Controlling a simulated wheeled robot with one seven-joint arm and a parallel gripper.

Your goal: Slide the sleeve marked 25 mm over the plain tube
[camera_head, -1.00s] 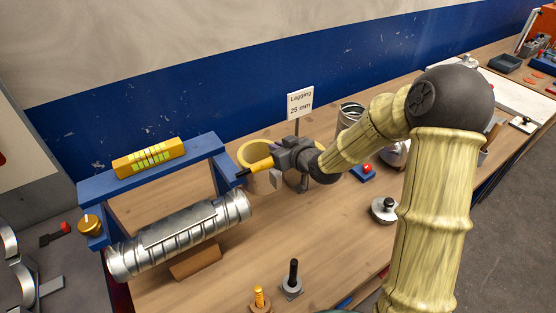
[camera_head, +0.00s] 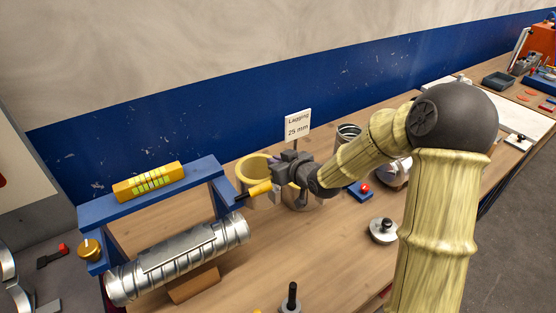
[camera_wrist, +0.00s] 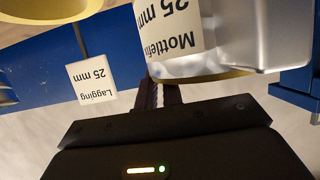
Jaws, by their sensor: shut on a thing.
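In the wrist view, a foil-faced sleeve (camera_wrist: 230,45) with a label ending in 25 mm and a yellowish rim fills the upper right. My gripper (camera_wrist: 160,95) is shut on it at the rim. A silver ribbed tube (camera_head: 180,250) lies tilted at the blue frame, apart from the sleeve. A shorter silver cylinder (camera_head: 347,134) stands behind my arm. I cannot tell which is the plain tube.
A blue frame (camera_head: 148,196) with a yellow gauge (camera_head: 149,181) stands left. A Lagging 25 mm sign (camera_head: 297,124) is behind my gripper. An orange stub (camera_head: 258,189) lies close by it. A red button box (camera_head: 362,190) and black-knobbed weight (camera_head: 383,231) stand right. Front-centre bench is mostly clear.

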